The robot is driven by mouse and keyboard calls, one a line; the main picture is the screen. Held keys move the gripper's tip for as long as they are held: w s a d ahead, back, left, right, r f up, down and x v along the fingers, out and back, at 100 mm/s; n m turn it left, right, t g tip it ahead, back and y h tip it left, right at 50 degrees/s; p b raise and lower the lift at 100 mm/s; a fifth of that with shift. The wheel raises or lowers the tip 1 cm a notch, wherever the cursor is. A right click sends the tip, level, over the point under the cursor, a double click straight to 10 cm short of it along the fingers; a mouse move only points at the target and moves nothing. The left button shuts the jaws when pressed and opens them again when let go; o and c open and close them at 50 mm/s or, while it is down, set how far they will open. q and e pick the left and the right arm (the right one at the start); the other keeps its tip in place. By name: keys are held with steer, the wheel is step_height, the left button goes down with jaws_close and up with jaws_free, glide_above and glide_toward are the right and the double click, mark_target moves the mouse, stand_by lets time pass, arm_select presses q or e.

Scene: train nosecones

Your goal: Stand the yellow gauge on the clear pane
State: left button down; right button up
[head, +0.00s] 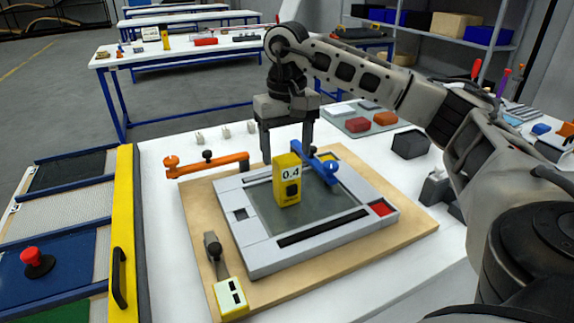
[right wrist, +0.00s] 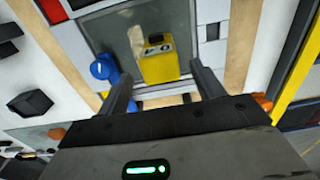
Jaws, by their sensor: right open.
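The yellow gauge (head: 289,185), a block marked 0.4 with a dark square on its face, appears upright on the clear pane (head: 323,207). The pane is a grey-green see-through sheet inside a light grey frame. My right gripper (head: 286,154) is open, just behind and above the gauge in the head view. In the right wrist view the gauge (right wrist: 160,64) shows beyond and between the spread fingers (right wrist: 162,80), with a gap on each side. No finger visibly grips it. The left gripper is not in view.
A blue clamp (head: 322,167) sits close beside the gauge, and an orange clamp (head: 205,165) reaches over the frame's back left.

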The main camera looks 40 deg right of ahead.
step_height(320, 180, up, 7)
steer(key=shift+f+p, duration=0.1)
steer(key=shift+p, duration=0.2)
stand_by(0.5)
